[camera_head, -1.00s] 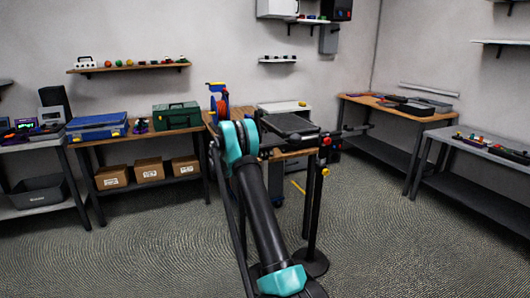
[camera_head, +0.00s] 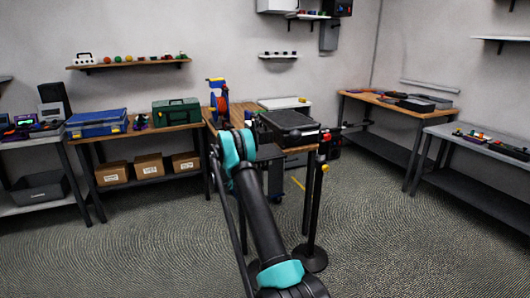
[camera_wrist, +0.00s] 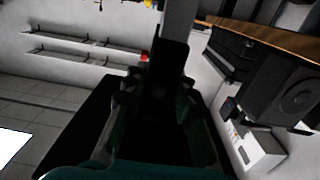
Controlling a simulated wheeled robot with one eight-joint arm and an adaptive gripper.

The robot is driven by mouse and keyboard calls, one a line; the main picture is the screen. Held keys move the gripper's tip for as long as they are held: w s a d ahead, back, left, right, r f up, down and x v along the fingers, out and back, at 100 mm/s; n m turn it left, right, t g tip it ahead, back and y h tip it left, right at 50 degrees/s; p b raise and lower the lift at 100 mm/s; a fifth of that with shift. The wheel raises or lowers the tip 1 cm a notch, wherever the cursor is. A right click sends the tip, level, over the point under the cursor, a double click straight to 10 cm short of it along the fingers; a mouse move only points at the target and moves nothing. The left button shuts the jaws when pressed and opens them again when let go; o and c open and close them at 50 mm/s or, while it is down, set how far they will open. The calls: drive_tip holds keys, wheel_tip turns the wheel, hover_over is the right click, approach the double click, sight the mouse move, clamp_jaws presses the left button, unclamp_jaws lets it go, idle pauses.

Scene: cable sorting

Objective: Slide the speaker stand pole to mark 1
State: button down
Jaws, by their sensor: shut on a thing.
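The speaker stand pole (camera_head: 315,205) stands upright in front of the centre table in the head view, on a round black base (camera_head: 310,258). A red and yellow knob (camera_head: 325,168) sits on its upper part. My gripper (camera_wrist: 158,72) shows as dark fingers in the wrist view, shut on a pole, with a grey length of it (camera_wrist: 178,22) showing beyond them. A red knob (camera_wrist: 145,57) is beside the fingers. The grip itself is very dark, and my fingers are hard to make out in the head view. I cannot make out mark 1.
The centre table holds a black case (camera_head: 288,126) and a cable reel (camera_head: 218,102), close to my arm. A left bench carries a blue toolbox (camera_head: 97,122) and a green toolbox (camera_head: 176,112). Another bench (camera_head: 395,108) stands at right. The floor right of the stand is open.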

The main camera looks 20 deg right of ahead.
wheel_tip(320, 180, down, 6)
drive_tip(key=shift+r, duration=0.1)
drive_tip(key=c, duration=1.2)
unclamp_jaws()
drive_tip(key=shift+a, duration=0.2)
drive_tip(key=a, duration=1.1)
drive_tip(key=shift+s+a, duration=0.2)
drive_tip(key=shift+a, duration=0.15)
drive_tip(key=shift+s, duration=0.15)
